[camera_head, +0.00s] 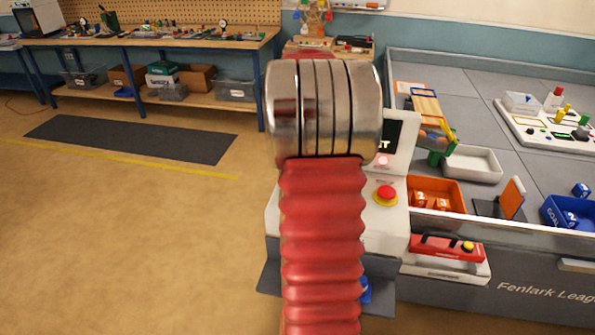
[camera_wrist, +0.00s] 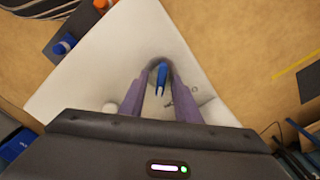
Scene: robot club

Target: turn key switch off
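The key switch shows in the wrist view as a blue key (camera_wrist: 161,76) standing from a pale panel (camera_wrist: 90,72). My gripper (camera_wrist: 158,84) has its two purple fingers apart, one on each side of the key, with a gap on both sides. I cannot tell whether the fingertips reach past the key's head or stop above it. Dark lettering beside the key is partly hidden by the right finger.
A red stop button (camera_head: 386,194) sits on the console beside my arm. The grey game table (camera_head: 453,90) with an orange bin (camera_head: 455,186) stands to the right. In the wrist view, a blue bottle (camera_wrist: 65,44) and an orange one stand beyond the panel edge.

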